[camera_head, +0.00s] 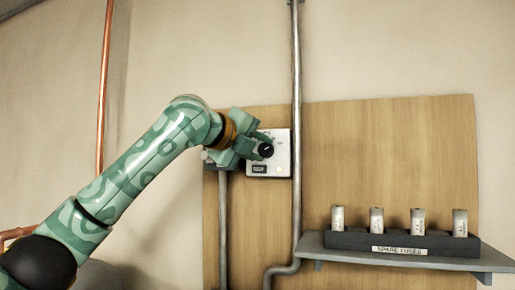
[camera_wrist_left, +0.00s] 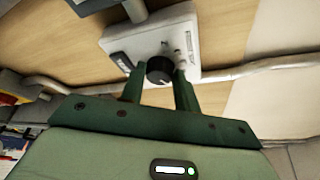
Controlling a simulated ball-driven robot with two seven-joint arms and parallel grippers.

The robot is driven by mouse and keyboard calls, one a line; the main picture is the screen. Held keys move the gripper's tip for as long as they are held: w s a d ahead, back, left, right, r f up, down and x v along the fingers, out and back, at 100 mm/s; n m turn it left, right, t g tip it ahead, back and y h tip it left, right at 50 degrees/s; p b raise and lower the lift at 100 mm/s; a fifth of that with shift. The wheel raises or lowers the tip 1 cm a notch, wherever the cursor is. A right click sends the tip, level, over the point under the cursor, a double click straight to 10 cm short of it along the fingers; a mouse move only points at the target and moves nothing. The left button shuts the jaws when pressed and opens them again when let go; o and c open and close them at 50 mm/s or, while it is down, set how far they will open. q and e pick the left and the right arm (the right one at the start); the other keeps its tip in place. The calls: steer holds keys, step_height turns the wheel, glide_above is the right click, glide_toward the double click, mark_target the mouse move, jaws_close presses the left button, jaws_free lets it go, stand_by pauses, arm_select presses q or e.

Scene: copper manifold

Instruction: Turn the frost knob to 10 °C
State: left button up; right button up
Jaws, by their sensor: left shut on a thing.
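The frost knob (camera_head: 265,150) is a round black dial on a white control box (camera_head: 283,160) mounted on the wooden board. A pale mark shows on the knob, but its setting is too small to read. My left gripper (camera_head: 262,145) reaches the box from the left, its fingers at the knob. In the left wrist view the knob (camera_wrist_left: 159,70) sits between the two green fingers of the gripper (camera_wrist_left: 160,80), which are shut on it. The fingers partly cover the box face. My right gripper is in neither view.
A grey vertical conduit (camera_head: 297,90) runs just right of the box. A grey shelf (camera_head: 400,256) at lower right carries a dark rack (camera_head: 350,240) of several spare fuses (camera_head: 376,221). A copper pipe (camera_head: 104,80) stands on the left wall.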

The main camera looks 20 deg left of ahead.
arm_select(q)
steer(key=shift+f, duration=0.1)
steer(key=o, duration=1)
steer(key=shift+c, duration=0.2)
steer(key=shift+s+a+b, duration=0.15)
steer(key=shift+s+b, duration=0.15)
steer(key=shift+s, duration=0.05)
steer(key=b+v, duration=0.5)
steer(key=v, duration=1)
steer(key=shift+s, duration=0.15)
steer(key=shift+a, duration=0.15)
